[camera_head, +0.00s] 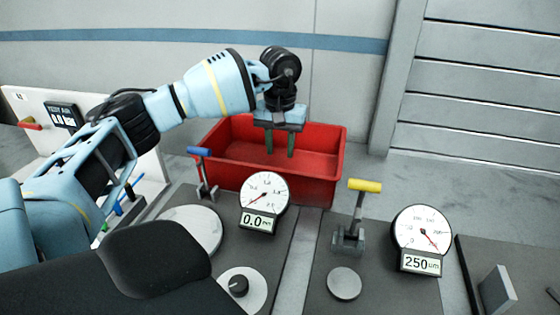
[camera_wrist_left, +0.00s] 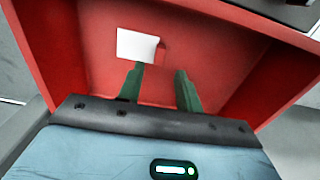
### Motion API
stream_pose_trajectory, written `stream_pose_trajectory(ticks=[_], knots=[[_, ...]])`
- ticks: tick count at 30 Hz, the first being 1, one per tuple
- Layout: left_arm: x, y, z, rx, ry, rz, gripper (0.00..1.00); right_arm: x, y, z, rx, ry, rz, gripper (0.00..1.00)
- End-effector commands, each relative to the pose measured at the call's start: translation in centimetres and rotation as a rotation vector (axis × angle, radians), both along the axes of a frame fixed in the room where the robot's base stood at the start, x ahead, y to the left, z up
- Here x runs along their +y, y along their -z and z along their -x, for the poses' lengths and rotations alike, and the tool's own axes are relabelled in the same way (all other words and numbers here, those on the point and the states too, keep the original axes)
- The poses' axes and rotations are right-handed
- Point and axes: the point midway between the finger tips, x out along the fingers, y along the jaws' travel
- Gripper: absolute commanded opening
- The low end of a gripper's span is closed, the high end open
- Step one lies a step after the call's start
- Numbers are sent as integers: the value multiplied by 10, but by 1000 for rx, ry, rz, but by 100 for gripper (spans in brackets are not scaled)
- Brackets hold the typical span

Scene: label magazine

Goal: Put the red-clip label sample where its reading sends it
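A white label with a red clip (camera_wrist_left: 137,45) at its right edge lies in the red bin, just beyond my fingertips in the left wrist view. In the head view it is hidden by the bin's front wall. My left gripper (camera_head: 280,150) is over the red bin (camera_head: 325,172), fingers pointing down into it. In the left wrist view its two green fingers (camera_wrist_left: 160,76) are apart with nothing between them. The label seems apart from the fingers. My right gripper is not in view.
A dial gauge reading 0.0 (camera_head: 264,198) with a blue-handled lever (camera_head: 205,172) stands before the bin. A gauge reading 250 um (camera_head: 422,238) and a yellow-handled lever (camera_head: 356,215) stand to the right. A white panel (camera_head: 28,105) with a small display (camera_head: 62,115) is at left.

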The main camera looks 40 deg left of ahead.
Motion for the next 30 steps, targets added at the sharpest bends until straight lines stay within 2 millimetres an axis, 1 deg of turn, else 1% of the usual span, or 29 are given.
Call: stream_pose_trajectory(ticks=[1, 3, 6, 10, 15, 30], knots=[[0, -11, -1, -3, 0, 1, 35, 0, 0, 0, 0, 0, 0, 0], [0, -23, -1, -2, 1, 0, 35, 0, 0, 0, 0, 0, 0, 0], [-1, -38, -1, -2, 1, 0, 35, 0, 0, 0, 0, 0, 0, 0], [0, -50, 0, 0, 1, 0, 35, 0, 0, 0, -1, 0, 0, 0], [0, -55, 0, 1, 1, 0, 35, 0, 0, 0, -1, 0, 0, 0], [0, -55, 0, 1, 1, 0, 35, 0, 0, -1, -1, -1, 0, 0]])
